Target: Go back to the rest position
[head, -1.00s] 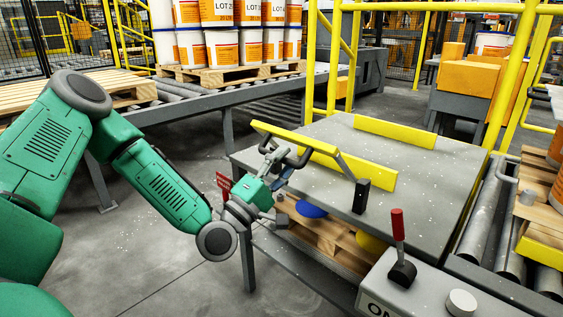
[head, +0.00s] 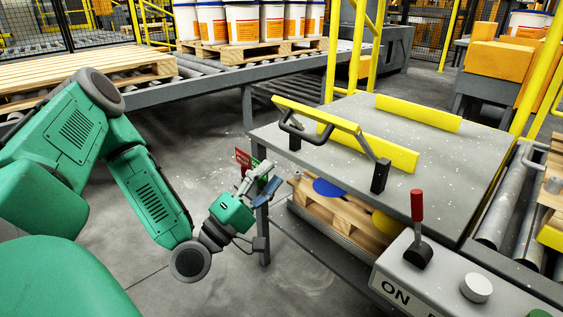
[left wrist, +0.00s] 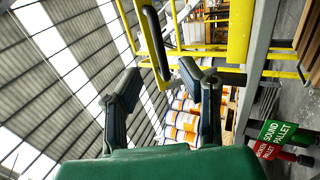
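My left gripper (head: 263,178) hangs in the air in front of the grey machine's near left corner. In the left wrist view, its two dark fingers (left wrist: 161,76) stand wide apart with nothing between them. The black handle (head: 292,137) along the yellow bar (head: 316,116) is above and right of the gripper, apart from it. That handle also shows in the left wrist view (left wrist: 155,42), beyond the fingers. My right gripper is in neither view.
The grey top plate (head: 452,172) covers a wooden pallet (head: 335,215) with blue and yellow discs. A red lever (head: 417,206) stands on the control box. Pails (head: 243,24) stand on a pallet behind. Small red and green signs (left wrist: 278,134) are close to the gripper. Open floor lies below my arm.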

